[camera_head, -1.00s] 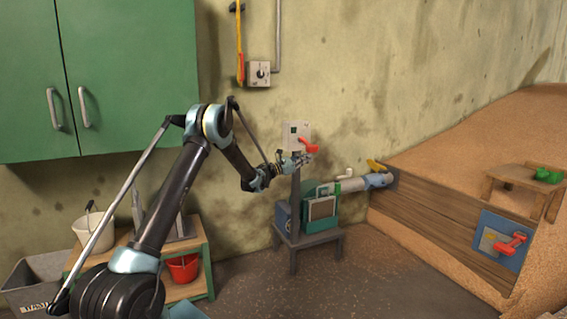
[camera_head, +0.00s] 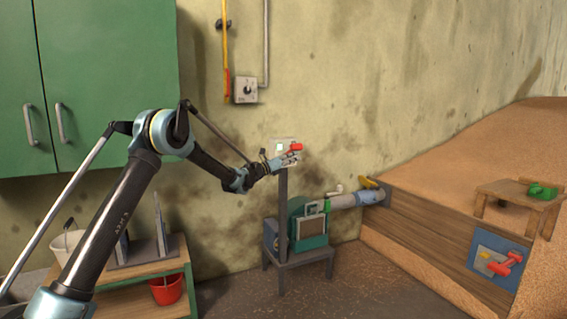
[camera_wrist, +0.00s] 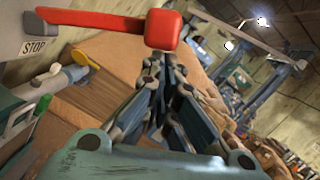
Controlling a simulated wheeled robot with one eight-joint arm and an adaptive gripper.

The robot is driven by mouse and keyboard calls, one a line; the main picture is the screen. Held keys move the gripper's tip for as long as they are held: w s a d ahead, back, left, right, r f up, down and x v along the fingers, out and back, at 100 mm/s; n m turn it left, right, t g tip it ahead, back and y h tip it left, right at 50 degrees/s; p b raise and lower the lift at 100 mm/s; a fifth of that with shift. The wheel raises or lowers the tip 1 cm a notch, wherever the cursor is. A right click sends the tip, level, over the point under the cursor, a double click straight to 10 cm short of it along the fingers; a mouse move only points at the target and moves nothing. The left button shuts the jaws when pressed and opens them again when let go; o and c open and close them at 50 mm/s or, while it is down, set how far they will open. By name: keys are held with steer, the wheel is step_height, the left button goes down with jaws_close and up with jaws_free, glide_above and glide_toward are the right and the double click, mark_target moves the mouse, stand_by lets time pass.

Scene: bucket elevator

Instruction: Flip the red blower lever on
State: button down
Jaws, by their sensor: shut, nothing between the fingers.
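The red blower lever (camera_head: 295,147) sticks out from a light switch box (camera_head: 279,147) on a grey post above the green blower (camera_head: 308,225). A small pale window shows on the box. In the wrist view the lever's red bar and block-shaped knob (camera_wrist: 163,29) cross the top, and a STOP label (camera_wrist: 34,47) sits on the box below the bar. My gripper (camera_head: 289,160) is just below the lever. In the wrist view my fingers (camera_wrist: 163,72) are closed together with nothing between them, close under the knob; I cannot tell whether they touch it.
A pipe (camera_head: 350,200) runs from the blower to a wooden grain bin (camera_head: 430,225). A second red handle (camera_head: 509,263) sits on a blue panel at the right. A shelf (camera_head: 150,262) with buckets stands at the left, below a green cabinet (camera_head: 110,80). Floor in front is open.

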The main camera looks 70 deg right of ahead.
steer(key=shift+w+r, duration=0.1)
steer(key=shift+r, duration=0.2)
stand_by(0.4)
steer(key=v, duration=1)
steer(key=shift+s, duration=0.2)
steer(key=shift+w, duration=0.15)
